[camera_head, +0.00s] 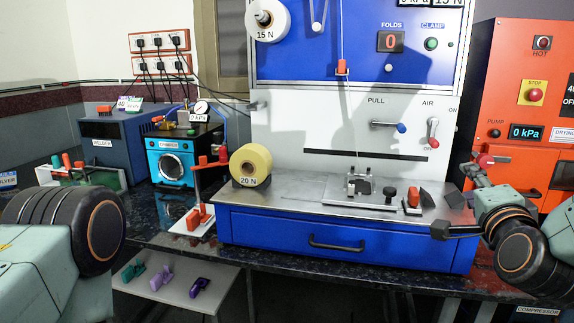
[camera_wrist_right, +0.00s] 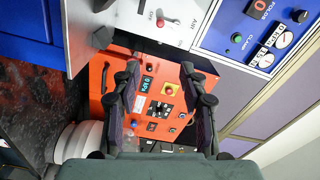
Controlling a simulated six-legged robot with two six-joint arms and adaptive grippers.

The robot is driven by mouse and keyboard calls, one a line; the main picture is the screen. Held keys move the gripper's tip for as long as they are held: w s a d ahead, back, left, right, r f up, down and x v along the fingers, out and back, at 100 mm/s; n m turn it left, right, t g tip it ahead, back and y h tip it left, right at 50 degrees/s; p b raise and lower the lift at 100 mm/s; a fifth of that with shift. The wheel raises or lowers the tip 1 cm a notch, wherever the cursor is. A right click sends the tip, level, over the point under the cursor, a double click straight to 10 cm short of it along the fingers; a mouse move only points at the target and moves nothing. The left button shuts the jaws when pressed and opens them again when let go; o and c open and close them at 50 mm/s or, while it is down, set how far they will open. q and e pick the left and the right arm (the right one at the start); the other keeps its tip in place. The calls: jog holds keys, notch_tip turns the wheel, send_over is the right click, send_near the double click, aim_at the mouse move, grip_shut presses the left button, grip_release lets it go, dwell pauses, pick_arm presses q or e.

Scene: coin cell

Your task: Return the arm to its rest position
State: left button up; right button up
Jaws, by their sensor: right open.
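My right gripper (camera_head: 447,213) is at the right end of the blue and white test machine, in front of the orange machine. Its two dark fingers are spread apart with nothing between them. In the right wrist view the open fingers (camera_wrist_right: 160,72) frame the orange machine's front, which is farther off. My right arm (camera_head: 520,250) comes in from the right edge. My left arm (camera_head: 65,240) shows at the lower left only as a thick dark joint and pale links. Its gripper is out of the picture.
The blue test machine (camera_head: 345,243) fills the middle, with a small clamp fixture (camera_head: 360,182) on its steel deck. A yellow roll (camera_head: 250,162) stands at its left. The orange vacuum machine (camera_head: 515,95) is behind my right arm. A low shelf (camera_head: 175,290) holds small clips.

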jog(key=s+a+f+n+g+y, duration=0.1)
jog(key=s+a+f+n+g, duration=0.25)
jog(key=f, duration=0.45)
jog(key=s+a+f+n+g+y, duration=0.25)
jog(key=f+n, duration=0.25)
jog(key=f, duration=0.3)
jog(key=s+a+f+n+g, duration=0.2)
jog(key=s+f+n, duration=0.2)
jog(key=f, duration=0.5)
jog(key=s+a+f+n+g, duration=0.1)
jog(key=s+f+g, duration=0.2)
jog(key=s+f, duration=0.3)
jog(key=s+a+f+n+g, duration=0.1)
jog(key=s+f, duration=0.5)
jog(key=s, duration=0.6)
jog(key=s+a+f+n+g, duration=0.1)
jog(key=s+f+g, duration=0.4)
jog(key=s, duration=0.5)
jog(key=shift+f+n+g, duration=0.3)
jog(key=shift+f+n, duration=0.45)
jog(key=shift+f, duration=0.15)
